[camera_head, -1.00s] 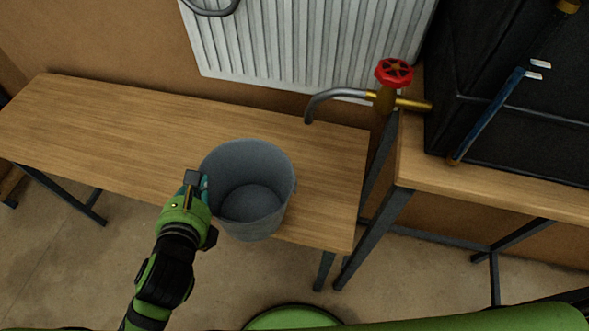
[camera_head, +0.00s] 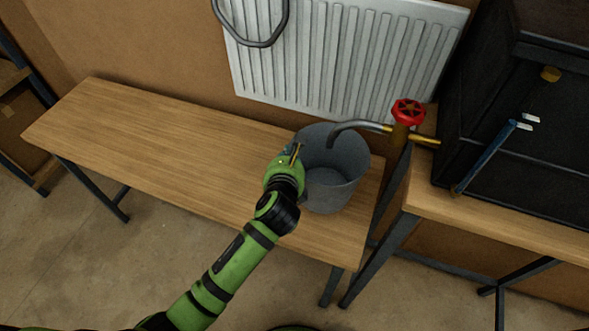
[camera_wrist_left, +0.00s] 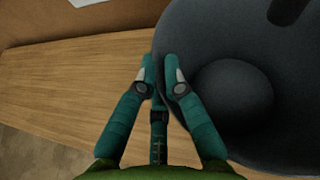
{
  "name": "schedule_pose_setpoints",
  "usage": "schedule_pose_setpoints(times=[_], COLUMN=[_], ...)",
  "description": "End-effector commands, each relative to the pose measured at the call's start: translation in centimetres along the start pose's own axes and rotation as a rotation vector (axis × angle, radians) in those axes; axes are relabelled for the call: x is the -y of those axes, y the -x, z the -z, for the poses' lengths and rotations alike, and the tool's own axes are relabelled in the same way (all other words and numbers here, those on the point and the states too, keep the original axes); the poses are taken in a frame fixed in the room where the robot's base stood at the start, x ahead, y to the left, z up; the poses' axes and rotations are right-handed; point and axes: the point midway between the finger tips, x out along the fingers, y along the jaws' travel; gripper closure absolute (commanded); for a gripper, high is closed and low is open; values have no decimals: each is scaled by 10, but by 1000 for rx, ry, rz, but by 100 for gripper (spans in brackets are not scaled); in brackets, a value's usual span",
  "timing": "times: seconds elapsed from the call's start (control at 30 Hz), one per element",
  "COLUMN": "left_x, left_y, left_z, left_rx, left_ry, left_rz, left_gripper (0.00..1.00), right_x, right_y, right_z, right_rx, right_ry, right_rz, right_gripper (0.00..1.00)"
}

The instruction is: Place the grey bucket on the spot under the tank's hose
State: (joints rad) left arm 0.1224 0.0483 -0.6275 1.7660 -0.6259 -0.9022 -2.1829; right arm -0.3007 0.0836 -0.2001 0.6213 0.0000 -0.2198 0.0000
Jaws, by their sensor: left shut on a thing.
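The grey bucket (camera_head: 335,185) is at the right end of the low wooden bench, upright and empty inside as far as I see. The grey hose (camera_head: 358,125) with a brass fitting and red valve wheel (camera_head: 408,111) comes from the black tank (camera_head: 485,110); its curved end shows over the bucket's opening. My left gripper (camera_head: 292,155) is shut on the bucket's left rim. In the left wrist view the teal fingers (camera_wrist_left: 161,75) pinch the wall of the bucket (camera_wrist_left: 225,50). I cannot tell whether the bucket's base touches the bench. My right gripper is not in view.
The wooden bench (camera_head: 150,140) is clear to the left of the bucket. A white radiator (camera_head: 330,60) hangs on the wall behind. The tank stands on a higher table (camera_head: 480,215) at the right. A blue-handled rod (camera_head: 490,155) shows before the tank.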

Motion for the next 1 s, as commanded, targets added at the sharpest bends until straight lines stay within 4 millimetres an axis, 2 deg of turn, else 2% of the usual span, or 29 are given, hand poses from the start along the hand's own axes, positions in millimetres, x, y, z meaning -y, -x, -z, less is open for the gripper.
schedule_pose_setpoints(times=[0.3, 0.57, 0.6, 0.63, 0.67, 1.0], left_x=[-6, -6, -7, -7, -7, -7], left_y=[-15, -17, -17, -17, -17, -16], left_z=[35, 39, 40, 40, 40, 40], left_rx=[0, 3, 1, 1, 1, 1], left_ry=[2, 1, 0, 0, -1, -1], left_rz=[0, 2, 1, 1, 1, 1], left_gripper=[100, 100, 82, 70, 66, 66], right_x=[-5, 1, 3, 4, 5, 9], right_y=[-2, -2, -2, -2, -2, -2], right_z=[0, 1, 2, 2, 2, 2], right_rx=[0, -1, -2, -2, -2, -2], right_ry=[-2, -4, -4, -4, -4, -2], right_rz=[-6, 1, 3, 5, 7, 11], right_gripper=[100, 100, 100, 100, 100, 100])
